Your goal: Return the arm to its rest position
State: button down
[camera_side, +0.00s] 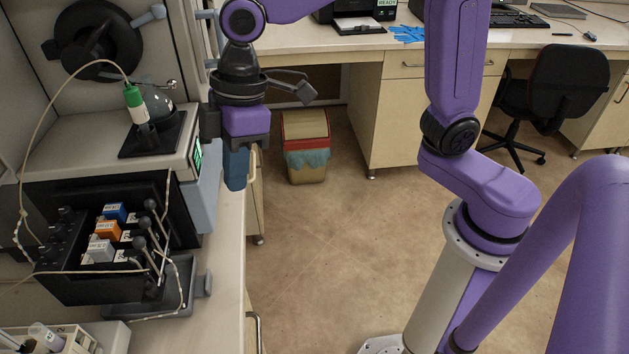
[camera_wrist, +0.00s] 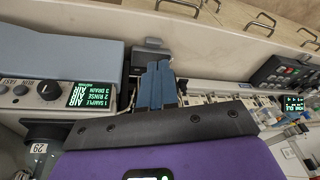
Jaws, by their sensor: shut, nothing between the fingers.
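My gripper (camera_side: 236,172) hangs with its blue fingers pointing down, at the right of the spectrometer bench in the side view. In the wrist view its blue fingers (camera_wrist: 157,88) lie together, shut, with nothing seen between them. My purple arm reaches across the top of the side view from its pale column to the gripper. The spectrometer (camera_side: 60,180) stands to the left of the gripper, and the two look apart.
The spectrometer's sample block with coloured labelled parts (camera_side: 108,232) and a green-capped nebulizer (camera_side: 135,103) are at left. A bench edge (camera_side: 228,290) runs below the gripper. A waste bin (camera_side: 306,160) stands on the floor behind. A black chair (camera_side: 570,85) is at right. Open floor lies in the middle.

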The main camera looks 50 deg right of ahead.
jog(key=s+d+f+h, duration=0.1)
jog(key=s+d+f, duration=0.1)
jog(key=s+d, duration=0.6)
jog(key=s+d+f+m+h, duration=0.1)
jog(key=s+d+f, duration=0.2)
jog(key=s+d, duration=0.5)
jog(key=d, duration=0.5)
jog(key=shift+d+f, duration=0.15)
jog(key=shift+f, duration=0.15)
